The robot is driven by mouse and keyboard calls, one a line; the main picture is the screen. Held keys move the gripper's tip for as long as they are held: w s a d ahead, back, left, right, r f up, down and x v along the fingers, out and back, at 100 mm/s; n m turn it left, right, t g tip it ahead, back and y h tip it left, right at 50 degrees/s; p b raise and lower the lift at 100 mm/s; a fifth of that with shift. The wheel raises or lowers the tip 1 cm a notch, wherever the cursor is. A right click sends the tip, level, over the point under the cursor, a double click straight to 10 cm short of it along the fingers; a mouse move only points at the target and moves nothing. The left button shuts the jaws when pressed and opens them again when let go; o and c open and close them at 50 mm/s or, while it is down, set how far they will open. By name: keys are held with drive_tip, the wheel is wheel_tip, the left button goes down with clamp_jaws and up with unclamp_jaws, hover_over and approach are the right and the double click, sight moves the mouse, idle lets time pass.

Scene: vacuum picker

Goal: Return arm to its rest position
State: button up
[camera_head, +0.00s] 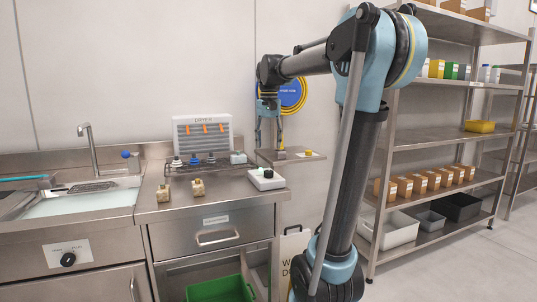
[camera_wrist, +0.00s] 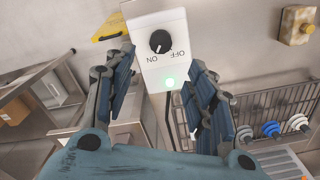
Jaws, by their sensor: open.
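My arm (camera_head: 345,160) rises from the floor in the head view, bends at the top and reaches left over the counter. My gripper (camera_head: 268,143) hangs fingers down above the counter's right end; it also shows in the wrist view (camera_wrist: 160,62). Its two blue fingers are spread with nothing gripped. A white control box (camera_head: 266,180) with a dark knob sits below it on the counter corner. In the wrist view the box (camera_wrist: 150,22) shows between and beyond the fingers, with ON/OFF marks and a lit green light. The knob's exact setting is unclear.
A wire rack (camera_head: 205,163) with dark, blue and white fittings stands left of the box, before a dryer panel (camera_head: 203,135). Two tan blocks (camera_head: 198,188) lie on the counter. A small side shelf (camera_head: 300,157) and tall shelving (camera_head: 435,135) stand right. Floor right is clear.

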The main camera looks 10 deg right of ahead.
drive_tip(key=shift+r, duration=0.6)
